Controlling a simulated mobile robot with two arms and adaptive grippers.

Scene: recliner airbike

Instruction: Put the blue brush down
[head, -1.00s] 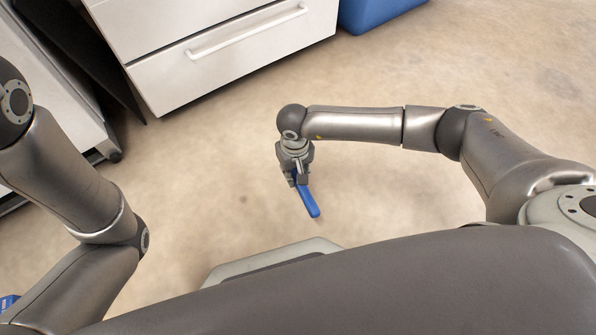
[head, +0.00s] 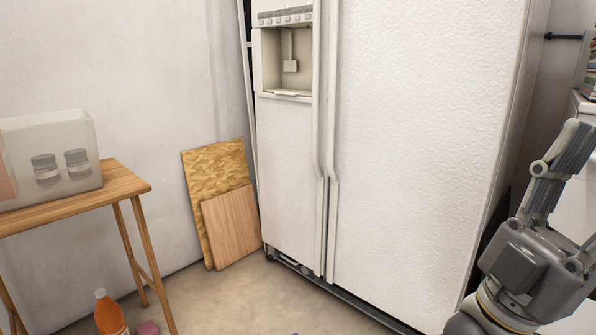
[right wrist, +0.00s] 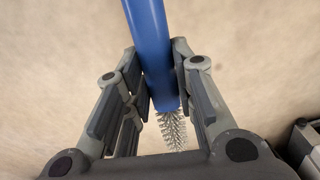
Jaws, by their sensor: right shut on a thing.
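The blue brush (right wrist: 148,45) is in the right wrist view, its smooth blue handle running up past the fingertips and its grey bristles (right wrist: 173,132) near the palm. My right gripper (right wrist: 157,75) is shut on the handle, a finger on either side, with bare floor behind it. The right gripper and the brush in it cannot be made out in the head view. The gripper at the right edge of the head view, apparently my left one (head: 568,150), points upward with no blue in it. Whether its fingers are apart is unclear.
A white fridge (head: 425,130) fills the middle of the head view. Two wooden boards (head: 228,222) lean beside it. A wooden table (head: 120,182) at left bears a clear bin (head: 85,130). An orange bottle (head: 108,312) stands on the floor (head: 235,305).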

